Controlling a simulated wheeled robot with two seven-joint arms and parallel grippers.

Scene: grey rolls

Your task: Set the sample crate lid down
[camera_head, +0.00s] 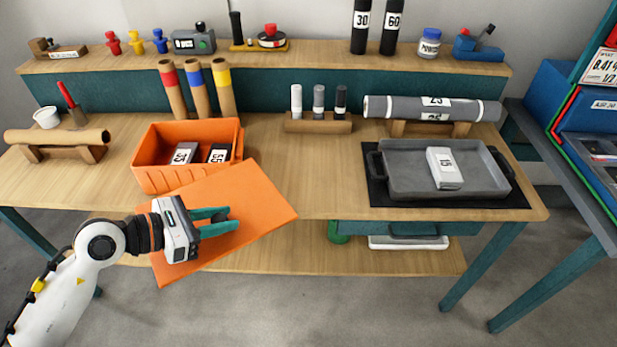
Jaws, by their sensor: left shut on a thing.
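The orange sample crate (152,181) stands on the left half of the table. Its top is open and two grey labelled blocks, 35 (183,154) and 55 (219,153), show inside. The flat orange lid (258,195) is in front of the crate, turned at an angle. It overlaps the table's front edge in the picture. My left gripper (229,219) is shut on the lid near its middle, with its teal fingers at a dark knob. I cannot tell whether the lid touches the table or crate. My right gripper is not in view.
A grey tray (403,188) with a white block (444,168) lies on a black mat at the right. The tabletop between crate and tray (310,160) is clear. A brown roll on a cradle (57,137) lies left; a grey roll (431,109) lies at the back right.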

